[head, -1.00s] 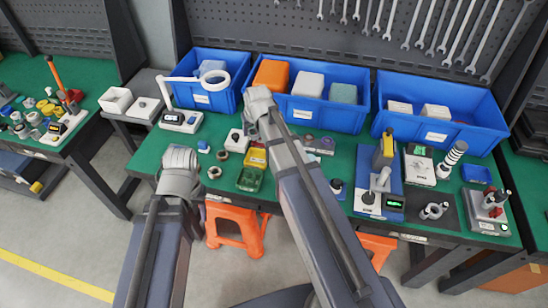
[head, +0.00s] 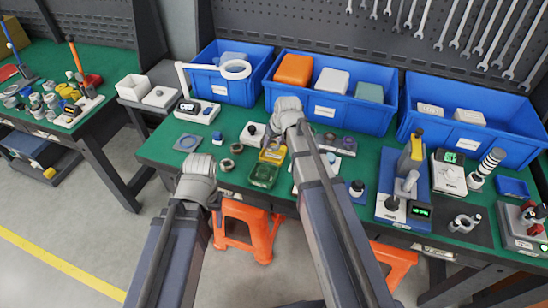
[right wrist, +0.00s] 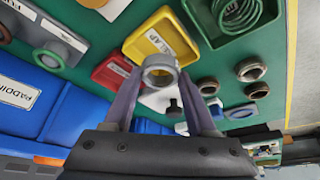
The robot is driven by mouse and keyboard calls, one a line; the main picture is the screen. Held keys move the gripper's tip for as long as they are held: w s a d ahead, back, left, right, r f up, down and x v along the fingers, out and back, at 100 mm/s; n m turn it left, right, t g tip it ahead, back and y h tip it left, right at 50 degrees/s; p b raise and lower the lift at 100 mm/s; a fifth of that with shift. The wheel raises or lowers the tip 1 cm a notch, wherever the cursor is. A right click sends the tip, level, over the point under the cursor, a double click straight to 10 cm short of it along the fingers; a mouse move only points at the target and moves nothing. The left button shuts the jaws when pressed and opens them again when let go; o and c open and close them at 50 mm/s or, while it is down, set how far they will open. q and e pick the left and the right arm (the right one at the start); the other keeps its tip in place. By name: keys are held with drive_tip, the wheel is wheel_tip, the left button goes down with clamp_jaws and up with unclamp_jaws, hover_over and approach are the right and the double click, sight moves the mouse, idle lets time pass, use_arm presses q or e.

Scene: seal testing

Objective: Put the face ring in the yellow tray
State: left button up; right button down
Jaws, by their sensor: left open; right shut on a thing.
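The face ring (right wrist: 160,70), a grey ring, is held between the fingertips of my right gripper (right wrist: 159,78) in the right wrist view. The yellow tray (right wrist: 148,22), with a white label inside, lies just beyond the ring in that view; a gap cannot be judged. The yellow tray (head: 272,156) also shows on the green bench in the head view, beside my right wrist. The right fingers and the ring are hidden behind my arm there. My left gripper (head: 215,201) is mostly hidden by its wrist at the bench's front edge; it is open.
A green tray (head: 263,176) adjoins the yellow one; a coil (right wrist: 236,12) lies in it. A red tray (right wrist: 108,72) is on its other side. Loose rings (head: 236,148) lie left of the trays. Blue bins (head: 330,112) line the back. Testing devices (head: 405,190) stand right.

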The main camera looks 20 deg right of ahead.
sight(275, 148)
use_arm(q)
drive_tip(key=shift+f, duration=0.5)
use_arm(e)
drive_tip(key=shift+f, duration=0.55)
use_arm(q)
wheel_tip(275, 148, down, 4)
drive_tip(key=b, duration=0.3)
drive_tip(key=shift+r+b, duration=0.2)
drive_tip(key=shift+b, duration=0.2)
use_arm(e)
wheel_tip(275, 148, down, 4)
drive_tip(key=shift+r, duration=0.2)
drive_tip(key=shift+f, duration=0.15)
drive_tip(key=c, duration=0.5)
unclamp_jaws()
use_arm(q)
drive_tip(key=shift+f, duration=0.1)
